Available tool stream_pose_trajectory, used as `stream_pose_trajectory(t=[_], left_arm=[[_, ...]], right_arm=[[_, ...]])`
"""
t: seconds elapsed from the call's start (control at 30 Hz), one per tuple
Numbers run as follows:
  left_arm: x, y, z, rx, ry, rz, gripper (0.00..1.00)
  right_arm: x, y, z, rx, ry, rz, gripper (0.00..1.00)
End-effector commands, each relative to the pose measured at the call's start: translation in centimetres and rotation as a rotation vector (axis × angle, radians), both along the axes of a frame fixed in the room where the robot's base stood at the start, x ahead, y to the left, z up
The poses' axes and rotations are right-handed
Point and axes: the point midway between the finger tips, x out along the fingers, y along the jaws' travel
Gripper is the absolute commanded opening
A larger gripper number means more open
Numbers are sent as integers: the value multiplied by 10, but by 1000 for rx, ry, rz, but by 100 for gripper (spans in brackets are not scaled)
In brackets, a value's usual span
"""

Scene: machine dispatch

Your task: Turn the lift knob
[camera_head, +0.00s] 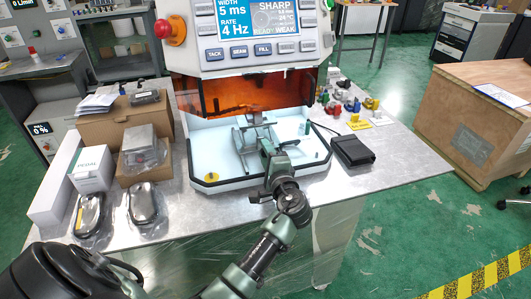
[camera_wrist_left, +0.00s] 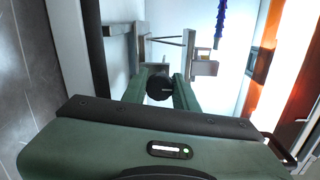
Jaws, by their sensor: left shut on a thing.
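The lift stand (camera_head: 240,133) is a small grey metal frame inside the white chamber of the machine. Its lift knob (camera_wrist_left: 159,88) is a round black part, seen in the left wrist view between the two green fingers of my left gripper (camera_wrist_left: 159,92). My left gripper (camera_head: 264,145) reaches over the chamber's front rim in the head view and is shut on the knob. The gripper hides the knob in the head view. Grey metal parts of the stand (camera_wrist_left: 204,68) show beyond the fingers in the wrist view. My right gripper is in neither view.
The machine's orange shield (camera_head: 235,95) hangs above the chamber (camera_head: 225,182). Boxes (camera_head: 147,125) and bagged parts (camera_head: 143,203) stand on the left of the metal table (camera_head: 400,165). A black box (camera_head: 352,148) and small coloured parts (camera_head: 352,106) lie on the right.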

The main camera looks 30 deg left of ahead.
Motion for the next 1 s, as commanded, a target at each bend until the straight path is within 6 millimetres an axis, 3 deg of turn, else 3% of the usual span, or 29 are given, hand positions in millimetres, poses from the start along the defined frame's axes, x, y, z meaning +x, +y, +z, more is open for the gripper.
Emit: stream_pose_trajectory(t=[0.2, 0.23, 0.3, 0.63, 1.0], left_arm=[[0, 0, -1, -1, 3, 1, 0], [0, 0, -1, -1, 3, 1, 37], [0, 0, -1, -1, 3, 1, 50], [-2, -3, -1, 0, 3, -1, 50], [-39, -47, 1, -3, 3, 0, 50]], right_arm=[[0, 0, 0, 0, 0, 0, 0], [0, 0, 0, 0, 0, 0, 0], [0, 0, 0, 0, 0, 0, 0], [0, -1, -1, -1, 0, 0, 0], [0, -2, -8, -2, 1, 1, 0]])
